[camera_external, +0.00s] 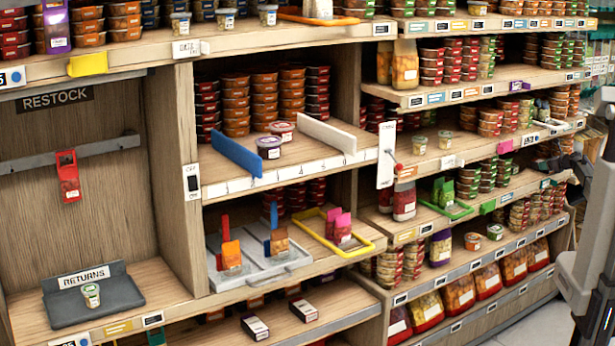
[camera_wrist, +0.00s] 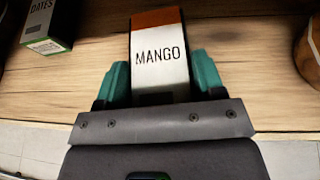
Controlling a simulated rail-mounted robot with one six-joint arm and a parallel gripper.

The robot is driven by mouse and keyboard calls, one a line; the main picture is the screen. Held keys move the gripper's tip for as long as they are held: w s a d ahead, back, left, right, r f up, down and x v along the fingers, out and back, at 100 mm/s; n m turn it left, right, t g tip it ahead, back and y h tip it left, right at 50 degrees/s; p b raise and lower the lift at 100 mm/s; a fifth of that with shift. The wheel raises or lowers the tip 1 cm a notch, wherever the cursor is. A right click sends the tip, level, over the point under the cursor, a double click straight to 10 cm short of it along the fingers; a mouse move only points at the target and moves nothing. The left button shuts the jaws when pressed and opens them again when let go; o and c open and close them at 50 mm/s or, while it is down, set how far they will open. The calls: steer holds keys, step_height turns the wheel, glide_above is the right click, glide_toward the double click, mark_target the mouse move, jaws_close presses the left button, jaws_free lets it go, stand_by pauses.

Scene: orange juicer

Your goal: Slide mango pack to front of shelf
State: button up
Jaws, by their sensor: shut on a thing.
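In the wrist view, the mango pack (camera_wrist: 160,60) is a box with a white face marked MANGO and an orange-brown band at its far end. My gripper (camera_wrist: 160,85) has its two teal fingers against the pack's left and right sides and is shut on it. The near end of the pack is hidden behind the grey gripper plate. The pack lies over the wooden shelf (camera_wrist: 240,80). In the external view I cannot make out my gripper or tell which pack is the mango one.
A dark DATES box (camera_wrist: 50,25) with a green edge is at upper left in the wrist view, apart from the pack. A round brown item (camera_wrist: 308,50) is at the right edge. Bare wood lies between them. Pale floor tiles (camera_wrist: 25,150) show beyond the shelf's edge.

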steer(key=o, duration=1)
steer(key=p+v, duration=0.4)
steer(key=v, duration=0.7)
steer(key=shift+a, duration=0.1)
